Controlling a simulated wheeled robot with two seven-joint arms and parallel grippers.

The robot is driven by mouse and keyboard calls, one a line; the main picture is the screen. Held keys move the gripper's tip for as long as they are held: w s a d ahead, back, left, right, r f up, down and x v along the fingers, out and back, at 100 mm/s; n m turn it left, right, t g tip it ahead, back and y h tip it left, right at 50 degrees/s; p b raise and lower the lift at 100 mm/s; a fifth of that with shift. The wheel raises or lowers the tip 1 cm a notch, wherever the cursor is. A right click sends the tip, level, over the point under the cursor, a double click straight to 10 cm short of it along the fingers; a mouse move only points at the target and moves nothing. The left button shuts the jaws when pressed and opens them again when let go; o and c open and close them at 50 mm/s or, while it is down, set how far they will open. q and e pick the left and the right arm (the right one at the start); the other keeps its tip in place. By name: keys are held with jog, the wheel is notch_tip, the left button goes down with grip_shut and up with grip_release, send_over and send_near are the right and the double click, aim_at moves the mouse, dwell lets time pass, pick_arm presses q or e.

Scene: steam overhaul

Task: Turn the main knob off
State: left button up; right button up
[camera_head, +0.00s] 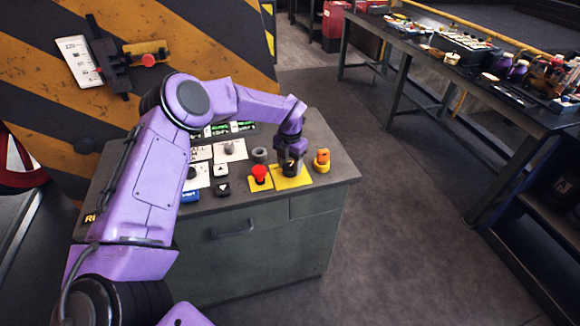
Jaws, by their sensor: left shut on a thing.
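The control console (338,172) has a sloped dark top with buttons and knobs. My left arm reaches over it from the left, and my left gripper (290,162) points down at its right part. The gripper is shut on the dark main knob (291,170), which stands on a yellow plate (300,181). The fingers cover most of the knob, so its pointer direction cannot be told. My right gripper is not in view.
A red button (259,174) sits just left of the knob, and an orange switch (322,158) just right. A grey knob (260,154) is behind. A long workbench (420,70) with clutter stands at right, with open floor between.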

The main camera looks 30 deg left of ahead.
aim_at(290, 166)
pick_arm(q)
jog(key=n+b, duration=1.3)
jog(key=b, duration=0.1)
jog(key=shift+w+f+b, duration=0.1)
jog(key=shift+f+b, duration=0.05)
jog(key=shift+b, duration=0.15)
jog(key=shift+r+n+b, duration=0.15)
jog(key=shift+n+b, duration=0.7)
jog(key=shift+n, duration=0.15)
jog(key=shift+r+n+b, duration=0.1)
jog(key=shift+n+b, duration=0.75)
jog(key=shift+n, duration=0.15)
jog(key=o, duration=1)
jog(key=shift+o, duration=0.2)
notch_tip(290, 166, up, 10)
jog(key=shift+r+p, duration=0.25)
jog(key=shift+p, duration=0.15)
jog(key=shift+a, duration=0.1)
